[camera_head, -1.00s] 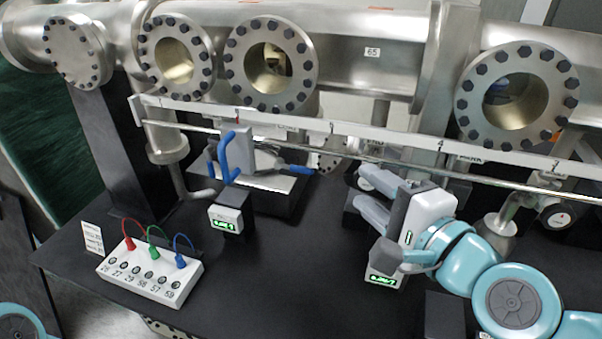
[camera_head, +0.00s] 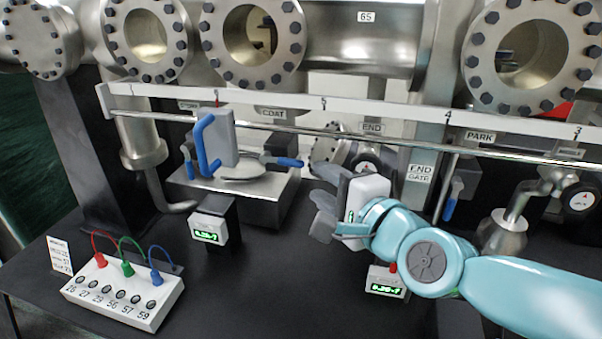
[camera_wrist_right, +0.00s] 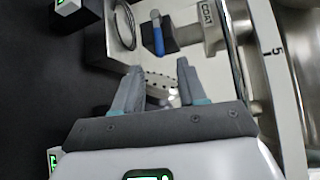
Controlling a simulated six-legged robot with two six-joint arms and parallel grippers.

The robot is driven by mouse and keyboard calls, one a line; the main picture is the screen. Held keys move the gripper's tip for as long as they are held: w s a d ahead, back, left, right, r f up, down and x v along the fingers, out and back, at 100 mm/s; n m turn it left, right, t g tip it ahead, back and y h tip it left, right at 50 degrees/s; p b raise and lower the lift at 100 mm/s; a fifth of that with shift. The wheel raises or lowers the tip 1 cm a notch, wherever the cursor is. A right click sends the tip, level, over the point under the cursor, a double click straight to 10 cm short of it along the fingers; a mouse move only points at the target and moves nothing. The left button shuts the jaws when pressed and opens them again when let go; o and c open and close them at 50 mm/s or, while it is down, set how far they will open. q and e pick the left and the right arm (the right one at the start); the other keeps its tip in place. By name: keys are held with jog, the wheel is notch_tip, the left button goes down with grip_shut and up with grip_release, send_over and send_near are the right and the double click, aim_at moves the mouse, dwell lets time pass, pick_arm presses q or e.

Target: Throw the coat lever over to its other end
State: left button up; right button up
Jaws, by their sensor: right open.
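The coat lever (camera_head: 284,162) has a blue grip on a short metal arm and lies near level, its grip pointing right, below the COAT label (camera_head: 273,114). In the right wrist view the blue lever grip (camera_wrist_right: 158,36) is ahead of the fingers, with the COAT label (camera_wrist_right: 208,18) beside it. My right gripper (camera_head: 318,186) is open and empty, to the right of and slightly below the lever, apart from it. Its two fingers (camera_wrist_right: 160,68) also show in the right wrist view. My left gripper is out of view.
A long rail (camera_head: 330,130) runs across above the lever. A blue-handled carriage (camera_head: 218,138) stands left of it. A plug box with coloured leads (camera_head: 122,292) is at front left. Another blue-handled lever (camera_head: 452,200) is at right. The black tabletop (camera_head: 270,285) is clear in the middle.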

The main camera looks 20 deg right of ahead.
aim_at(297, 165)
jog(key=x, duration=0.6)
jog(key=shift+w+d+f, duration=0.1)
jog(key=shift+w+f, duration=0.05)
jog(key=shift+w, duration=0.2)
jog(key=shift+w+a+p, duration=0.2)
jog(key=shift+w+p, duration=0.1)
jog(key=shift+w, duration=0.15)
jog(key=shift+w+f, duration=0.1)
jog(key=shift+w, duration=0.3)
jog(key=shift+s, duration=0.2)
grip_shut()
